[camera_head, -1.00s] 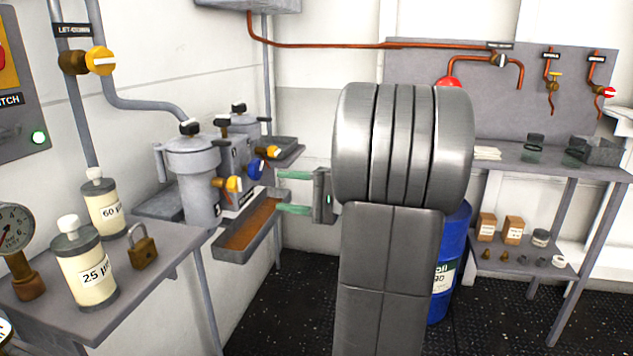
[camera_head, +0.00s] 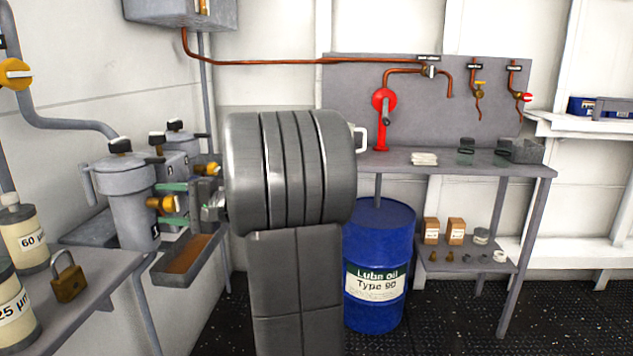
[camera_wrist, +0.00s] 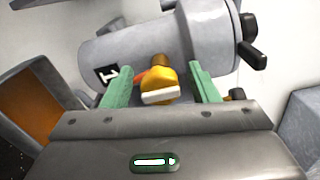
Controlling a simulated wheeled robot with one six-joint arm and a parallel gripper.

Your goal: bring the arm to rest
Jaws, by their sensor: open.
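My gripper (camera_head: 174,204) is open and empty, its two green fingers pointing left toward the filter housings in the head view. In the wrist view the fingers of my gripper (camera_wrist: 160,88) stand apart on either side of a yellow valve handle (camera_wrist: 159,84). I cannot tell whether they touch it. The handle sits on the grey filter housing (camera_wrist: 190,45), which carries a black label with a 1. The same housing shows in the head view (camera_head: 124,205). My arm's large grey link hides part of the wall and bench behind it.
A drip tray (camera_head: 165,275) lies below the housings. Dark floor is clear at the lower right.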

